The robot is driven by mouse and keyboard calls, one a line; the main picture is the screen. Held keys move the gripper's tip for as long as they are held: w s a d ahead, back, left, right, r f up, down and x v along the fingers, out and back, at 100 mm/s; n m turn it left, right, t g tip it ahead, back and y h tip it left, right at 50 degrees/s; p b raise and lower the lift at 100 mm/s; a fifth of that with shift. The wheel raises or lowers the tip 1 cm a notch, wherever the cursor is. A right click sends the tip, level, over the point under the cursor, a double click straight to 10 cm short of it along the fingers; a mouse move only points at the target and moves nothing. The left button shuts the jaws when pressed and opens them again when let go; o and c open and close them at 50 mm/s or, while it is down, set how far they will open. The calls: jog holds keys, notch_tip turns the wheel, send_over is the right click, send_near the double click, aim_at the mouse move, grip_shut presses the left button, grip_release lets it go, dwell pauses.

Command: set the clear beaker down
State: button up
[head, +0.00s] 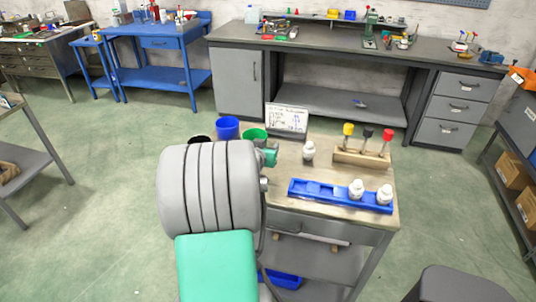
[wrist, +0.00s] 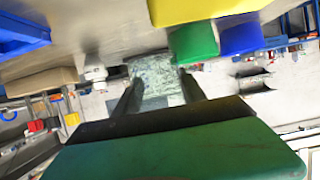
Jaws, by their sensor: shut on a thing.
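In the wrist view my gripper (wrist: 158,86) is shut on the clear beaker (wrist: 153,76), a see-through, pale greenish shape between the two dark fingers. The beaker is near the workbench top (wrist: 95,30), with a white bottle to its left and a green cup to its upper right. I cannot tell whether its base touches the surface. In the head view my arm covers the fingers and the beaker; only a small green part shows beside the arm at the bench's left side.
The workbench (head: 340,222) bears a white bottle (head: 308,151), a blue tray (head: 318,192) with two white bottles, a wooden rack (head: 360,157) with coloured-top tools, a written card (head: 287,119), a blue cup (head: 228,127) and a green cup (head: 254,133). Bare surface lies between bottle and tray.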

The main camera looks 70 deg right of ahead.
jog(key=shift+s+d+f, duration=0.15)
jog(key=shift+d+f, duration=0.5)
jog(key=shift+f, duration=0.15)
jog(key=shift+d+f, duration=0.1)
jog(key=shift+f, duration=1.7)
jog(key=o, duration=1.3)
jog(key=shift+o, duration=0.2)
jog(key=shift+r, duration=0.1)
